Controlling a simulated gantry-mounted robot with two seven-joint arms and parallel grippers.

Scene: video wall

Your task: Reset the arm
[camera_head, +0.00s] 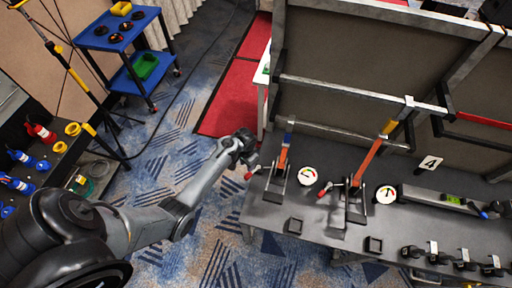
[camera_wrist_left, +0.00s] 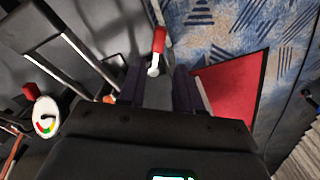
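My left arm (camera_head: 155,220) reaches in from the lower left. Its gripper (camera_head: 250,165) is at the left edge of the grey table. In the left wrist view the two dark fingers (camera_wrist_left: 158,88) stand apart with an empty gap. A red-handled lever (camera_wrist_left: 158,42) with a metal end lies just beyond the gap; contact is not visible. The red handle also shows just below the gripper in the head view (camera_head: 249,175). My right gripper is in neither view.
The grey table (camera_head: 270,215) holds two upright lever stands with orange arms (camera_head: 283,155) (camera_head: 368,160) and round white gauges (camera_head: 308,176) (camera_head: 386,194). Grey frame panels (camera_head: 360,60) stand behind. A blue cart (camera_head: 117,30) is at upper left. Patterned carpet (camera_head: 215,250) lies open left of the table.

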